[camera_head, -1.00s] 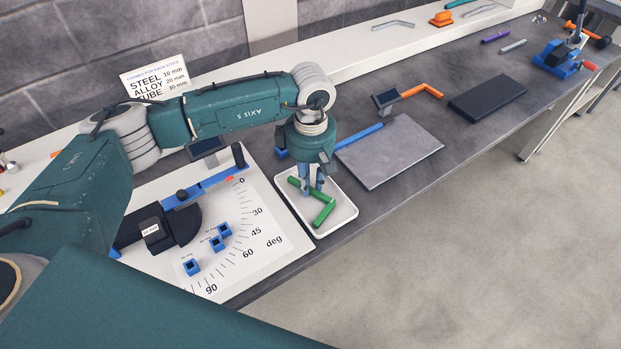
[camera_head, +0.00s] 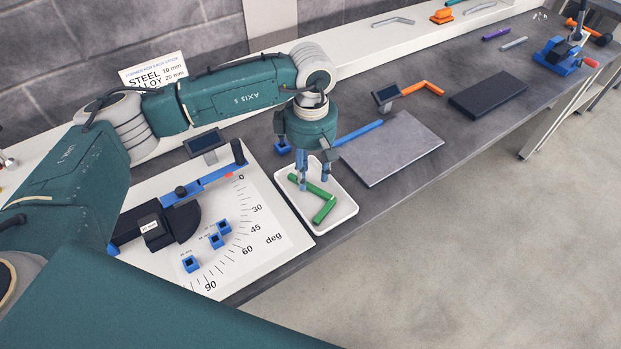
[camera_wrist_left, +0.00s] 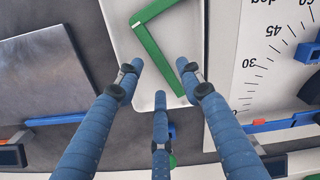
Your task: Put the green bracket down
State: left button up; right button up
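The green bracket (camera_head: 322,204), an L-shaped bar, lies in the white tray (camera_head: 343,219). It also shows in the left wrist view (camera_wrist_left: 158,48), with one arm reaching toward the gap between the fingers. My left gripper (camera_head: 314,187) hangs pointing down over the back part of the tray. Its blue fingers (camera_wrist_left: 161,92) are spread with nothing held between them, and the bracket lies beyond their tips. My right gripper is not in view.
A white angle-scale board (camera_head: 275,249) with blue blocks lies left of the tray. A grey plate (camera_head: 392,150) and a blue bar (camera_head: 360,132) lie to its right. An orange bracket (camera_head: 423,88) and a dark pad (camera_head: 487,99) lie farther along the bench. The bench's front edge is close to the tray.

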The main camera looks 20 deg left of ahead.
aim_at(311, 184)
pick_arm(q)
notch_tip(311, 184, up, 9)
jog(key=b, duration=0.2)
jog(key=shift+r, duration=0.2)
